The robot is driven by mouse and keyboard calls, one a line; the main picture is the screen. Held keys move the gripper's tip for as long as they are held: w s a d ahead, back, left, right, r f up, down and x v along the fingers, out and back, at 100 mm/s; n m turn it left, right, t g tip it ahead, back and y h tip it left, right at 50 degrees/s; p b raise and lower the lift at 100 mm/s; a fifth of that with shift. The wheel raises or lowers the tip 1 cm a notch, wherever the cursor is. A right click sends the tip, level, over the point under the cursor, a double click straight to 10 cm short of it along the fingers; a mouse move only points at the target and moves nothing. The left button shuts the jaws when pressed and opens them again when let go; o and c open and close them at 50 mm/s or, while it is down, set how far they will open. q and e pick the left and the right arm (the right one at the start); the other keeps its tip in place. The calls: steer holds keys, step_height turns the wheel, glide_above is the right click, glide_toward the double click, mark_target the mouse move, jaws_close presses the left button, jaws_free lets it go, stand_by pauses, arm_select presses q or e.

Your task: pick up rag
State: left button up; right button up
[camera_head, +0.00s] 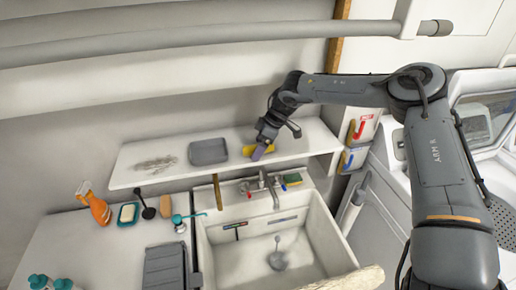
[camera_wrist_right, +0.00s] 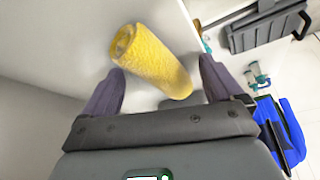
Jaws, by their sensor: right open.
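A yellow rolled rag (camera_wrist_right: 153,62) lies on a white shelf (camera_wrist_right: 165,12) in the right wrist view. In the head view the rag (camera_head: 247,151) shows as a small yellow patch on the shelf (camera_head: 222,171), partly hidden by my right gripper (camera_head: 259,150). In the wrist view my right gripper (camera_wrist_right: 160,90) is open, with a purple-grey finger on either side of the rag's near end. I cannot tell whether the fingers touch it. My left gripper is not in view.
A grey tray (camera_head: 208,152) sits left of the rag on the shelf. An orange spray bottle (camera_head: 98,208) stands on the counter. Grey pipes (camera_head: 200,38) cross above.

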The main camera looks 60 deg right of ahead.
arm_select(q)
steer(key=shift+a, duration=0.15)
arm_select(e)
steer(key=c, duration=1.3)
steer(key=shift+c, duration=0.2)
